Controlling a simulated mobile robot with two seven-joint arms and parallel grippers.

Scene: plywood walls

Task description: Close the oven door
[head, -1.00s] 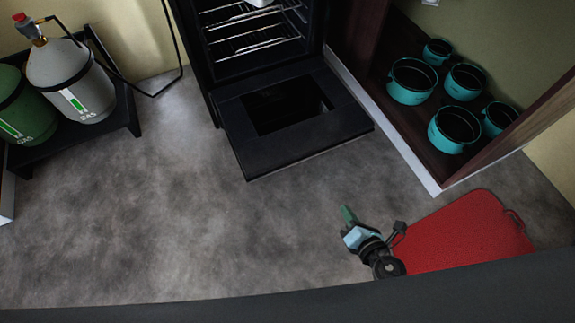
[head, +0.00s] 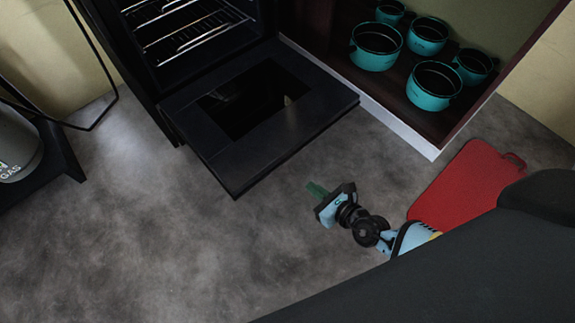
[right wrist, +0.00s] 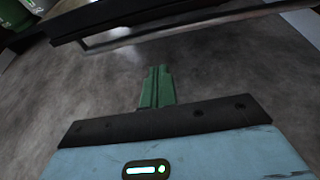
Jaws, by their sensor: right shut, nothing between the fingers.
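The black oven (head: 165,45) stands at the back, with wire racks showing inside. Its door (head: 290,135) is folded down flat and open, with a dark window in it. My right gripper (head: 314,190) is in front of the door's front right part, apart from it in the head view. In the right wrist view its green fingers (right wrist: 157,88) are together and hold nothing. The door's edge with a bar-like handle (right wrist: 190,32) crosses the top of that view, ahead of the fingertips. My left gripper does not show.
An open wooden cabinet to the right of the oven holds several teal pots (head: 435,85). A red board (head: 460,190) lies on the floor at the right. A gas bottle (head: 18,145) stands on a dark stand at the left. The grey floor (head: 170,240) in front is clear.

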